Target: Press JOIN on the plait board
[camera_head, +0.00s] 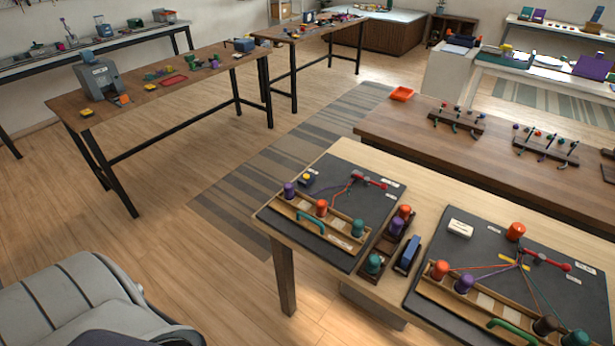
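Two dark plait boards lie on the light wooden table. The left board (340,180) has a wooden rack with purple (289,190), orange (321,208) and teal (357,228) spools, a green handle (310,222) and a red clamp with cords. The labels are too small to read, so I cannot tell which part is JOIN. Neither gripper is in view.
A tray with several spools (389,240) and a dark blue block (408,254) stand between the boards. A brown table (400,125) behind holds small racks and an orange tray (401,93). Workbenches (150,85) stand at the back left. The floor between is clear.

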